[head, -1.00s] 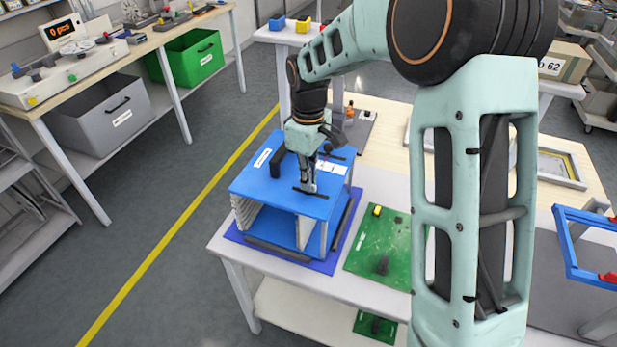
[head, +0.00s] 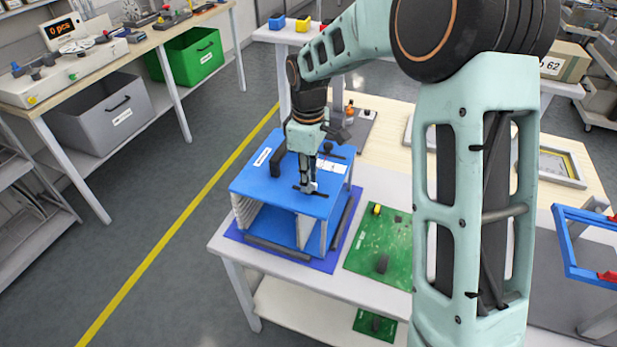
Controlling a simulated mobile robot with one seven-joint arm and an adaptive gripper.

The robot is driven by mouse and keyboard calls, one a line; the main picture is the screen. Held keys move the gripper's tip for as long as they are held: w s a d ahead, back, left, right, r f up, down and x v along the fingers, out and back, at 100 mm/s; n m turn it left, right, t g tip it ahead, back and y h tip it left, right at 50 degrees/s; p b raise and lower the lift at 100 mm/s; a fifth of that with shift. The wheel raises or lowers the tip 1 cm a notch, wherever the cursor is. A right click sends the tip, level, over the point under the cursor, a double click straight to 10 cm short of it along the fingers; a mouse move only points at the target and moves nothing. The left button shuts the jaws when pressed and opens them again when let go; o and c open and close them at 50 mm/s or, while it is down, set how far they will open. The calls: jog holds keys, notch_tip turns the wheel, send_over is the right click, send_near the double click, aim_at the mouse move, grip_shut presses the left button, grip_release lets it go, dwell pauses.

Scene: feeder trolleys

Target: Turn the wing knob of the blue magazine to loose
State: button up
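The blue magazine (head: 262,188) stands on a blue mat on the white-topped trolley. Its top carries a black handle (head: 278,160), white labels and a dark wing knob (head: 321,194) near the front right. The wing's two ends stick out left and right of my fingers, and its middle is hidden behind them. My gripper (head: 308,187) points straight down over this knob, with its fingertips at or just above it. I cannot tell whether the fingers touch the knob or how far apart they are.
A green mat (head: 370,262) with small parts lies right of the magazine. A blue frame (head: 566,245) stands at the far right. A bench with a grey bin (head: 100,115) and a green bin (head: 193,58) is on the left. The floor between is clear.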

jog(key=shift+r, duration=0.1)
notch_tip(320, 180, up, 12)
jog(key=shift+f, duration=0.1)
dwell(0.5)
dwell(0.4)
